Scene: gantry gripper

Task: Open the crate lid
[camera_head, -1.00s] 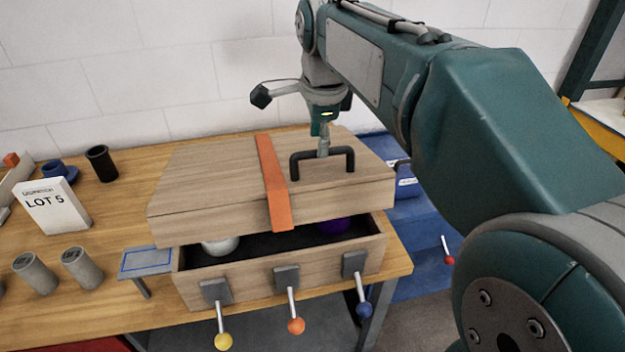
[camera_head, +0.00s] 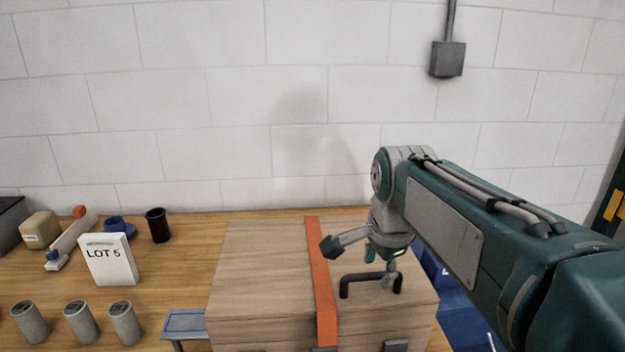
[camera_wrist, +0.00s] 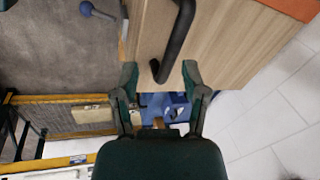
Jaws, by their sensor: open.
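The wooden crate (camera_head: 262,345) stands on the workbench, cut off by the lower edge of the head view. Its lid (camera_head: 265,270) lies flat on top with no open gap visible, an orange strap band (camera_head: 322,285) running across it. A black bar handle (camera_head: 345,289) is on the lid's right part. My gripper (camera_head: 388,268) is over the handle, fingers pointing down. In the wrist view my gripper (camera_wrist: 159,72) is open, and the handle (camera_wrist: 176,40) reaches between the spread fingertips. Whether a finger touches it cannot be told.
A LOT 5 sign (camera_head: 109,260), several grey cylinders (camera_head: 80,322) and a black cup (camera_head: 157,225) stand on the bench at left. A white block wall (camera_head: 250,100) rises behind; blue bins (camera_head: 455,305) sit at right.

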